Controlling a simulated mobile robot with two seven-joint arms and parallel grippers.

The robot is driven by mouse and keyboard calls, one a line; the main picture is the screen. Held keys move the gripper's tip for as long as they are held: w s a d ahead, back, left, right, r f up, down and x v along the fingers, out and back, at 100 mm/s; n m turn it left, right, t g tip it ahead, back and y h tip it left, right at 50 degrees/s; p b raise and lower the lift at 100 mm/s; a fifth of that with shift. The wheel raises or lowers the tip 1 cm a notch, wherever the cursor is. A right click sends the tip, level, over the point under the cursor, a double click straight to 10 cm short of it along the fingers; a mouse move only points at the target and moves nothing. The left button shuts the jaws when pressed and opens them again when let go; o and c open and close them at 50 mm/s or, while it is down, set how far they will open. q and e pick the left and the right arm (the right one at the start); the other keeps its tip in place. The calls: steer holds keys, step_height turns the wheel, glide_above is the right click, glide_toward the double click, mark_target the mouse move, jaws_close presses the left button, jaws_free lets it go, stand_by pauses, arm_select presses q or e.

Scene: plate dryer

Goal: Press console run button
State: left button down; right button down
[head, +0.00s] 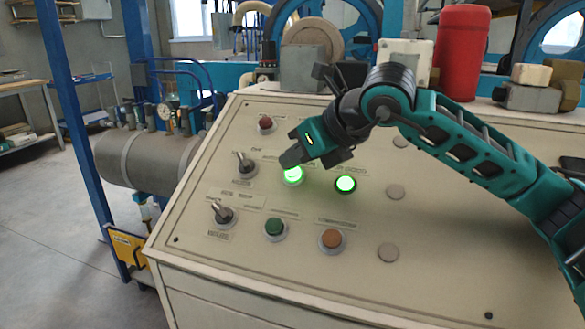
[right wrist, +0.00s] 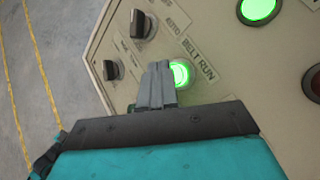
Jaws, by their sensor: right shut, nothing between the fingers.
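The sloped cream console (head: 180,225) carries several buttons and switches. A lit green button (head: 293,177) sits under the fingertips of my right gripper (head: 288,161). In the right wrist view this lit button (right wrist: 181,74) has the label "BELT RUN" beside it, and the shut, empty fingers (right wrist: 157,82) partly overlap its left edge. I cannot tell for sure whether the fingers touch it. A second green lamp (head: 346,184) glows to its right. My left gripper is not in view.
Dark selector switches (head: 246,163) stand left of the lit button. An unlit green button (head: 275,228), an orange button (head: 332,240) and a red button (head: 265,124) are also on the panel. A red cylinder (head: 463,50) and grey blocks (head: 530,97) stand along the console's back.

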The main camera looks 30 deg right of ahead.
steer(key=shift+s+a+r, duration=0.1)
steer(key=shift+r, duration=0.15)
steer(key=r+p, duration=0.1)
steer(key=s+a+r+p, duration=0.1)
steer(key=r, duration=0.1)
steer(key=a+r, duration=0.1)
steer(key=shift+s+r+p, duration=0.15)
steer(key=shift+s+p, duration=0.2)
steer(key=shift+p, duration=0.05)
steer(key=shift+d, duration=0.1)
stand_by(0.4)
stand_by(0.4)
